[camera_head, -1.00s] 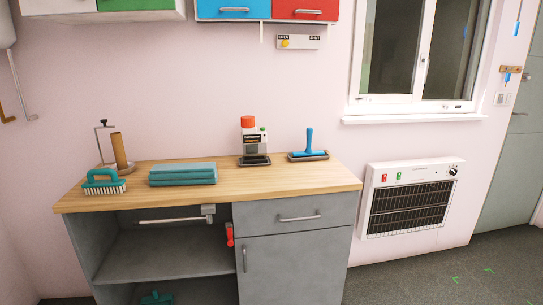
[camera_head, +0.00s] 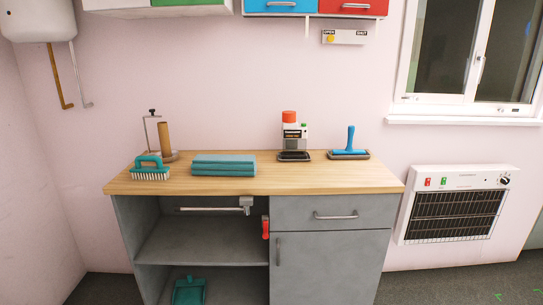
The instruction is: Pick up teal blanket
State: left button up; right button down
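The teal blanket (camera_head: 224,165) lies folded in a flat stack on the wooden countertop (camera_head: 300,182), left of its middle. It is fully visible, with nothing on top of it. Neither of my grippers shows in the head view, so nothing is seen touching the blanket.
A teal brush (camera_head: 150,168) and a stand with a brown roll (camera_head: 165,138) are left of the blanket. A grey device with an orange cap (camera_head: 290,138) and a blue-handled tool (camera_head: 350,145) are to its right. A teal dustpan (camera_head: 188,291) sits in the open shelf below.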

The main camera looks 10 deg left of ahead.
aim_at(209, 165)
jog(key=i, duration=0.4)
jog(key=u, duration=0.7)
jog(key=i, duration=1.15)
jog(key=u, duration=0.7)
